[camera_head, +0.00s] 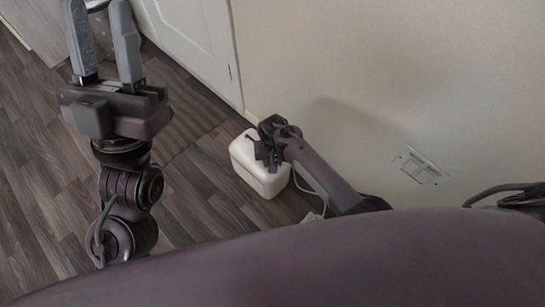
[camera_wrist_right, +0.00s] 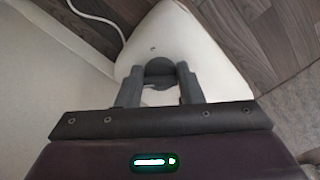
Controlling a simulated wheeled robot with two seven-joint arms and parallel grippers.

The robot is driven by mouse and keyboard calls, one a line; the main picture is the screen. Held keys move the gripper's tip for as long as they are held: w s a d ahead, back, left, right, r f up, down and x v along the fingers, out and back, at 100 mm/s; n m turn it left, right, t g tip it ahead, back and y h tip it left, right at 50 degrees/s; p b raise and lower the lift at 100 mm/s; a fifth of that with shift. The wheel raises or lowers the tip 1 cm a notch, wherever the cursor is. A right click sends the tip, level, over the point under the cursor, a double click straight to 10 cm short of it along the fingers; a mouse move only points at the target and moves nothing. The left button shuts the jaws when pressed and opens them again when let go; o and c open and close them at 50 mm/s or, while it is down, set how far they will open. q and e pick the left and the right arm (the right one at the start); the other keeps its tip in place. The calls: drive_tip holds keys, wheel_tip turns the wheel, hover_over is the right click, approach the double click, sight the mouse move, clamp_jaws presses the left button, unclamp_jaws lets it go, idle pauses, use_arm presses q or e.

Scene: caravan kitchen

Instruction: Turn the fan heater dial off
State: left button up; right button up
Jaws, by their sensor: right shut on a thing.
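The white fan heater (camera_head: 266,184) stands on the floor against the wall, and its top also fills the upper middle of the right wrist view (camera_wrist_right: 195,52). The dark round dial (camera_wrist_right: 158,70) is on the heater's top. My right gripper (camera_wrist_right: 159,78) is shut on the dial, one finger on each side of it. In the head view, my right gripper (camera_head: 262,148) is at the heater's top and hides the dial. My left gripper (camera_head: 104,35) is raised at the upper left, with its fingers apart and nothing between them.
A pale wall (camera_head: 350,60) rises right behind the heater, with a socket plate (camera_head: 420,166) low on it. A white cord (camera_wrist_right: 98,17) runs near the heater. A white door (camera_head: 195,40) is at the back. The wood-look floor (camera_head: 195,195) left of the heater is clear.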

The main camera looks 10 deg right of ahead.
drive_tip(key=shift+d+r+n+p, duration=0.15)
drive_tip(key=shift+n+p, duration=0.25)
drive_tip(key=shift+n, duration=0.2)
use_arm(q)
drive_tip(key=w+d+f+g+y+p, duration=0.1)
drive_tip(key=w+d+f+g+y, duration=0.1)
drive_tip(key=w+f+g, duration=0.3)
drive_tip(key=w+d+f+g+y, duration=0.2)
drive_tip(key=f, duration=0.6)
use_arm(e)
drive_tip(key=shift+n, duration=1)
drive_tip(key=n+p, duration=0.1)
drive_tip(key=n, duration=0.3)
drive_tip(key=shift+d+n+p, duration=0.1)
drive_tip(key=shift+n+p, duration=0.2)
use_arm(q)
wheel_tip(320, 180, down, 13)
drive_tip(key=s+g+y, duration=0.1)
drive_tip(key=g+y, duration=0.1)
drive_tip(key=g, duration=0.5)
drive_tip(key=shift+s+f+n+y, duration=0.2)
drive_tip(key=shift+s+n+y, duration=0.1)
drive_tip(key=shift+n+y, duration=0.1)
use_arm(e)
drive_tip(key=shift+n, duration=0.3)
drive_tip(key=o, duration=1)
drive_tip(key=shift+c, duration=0.2)
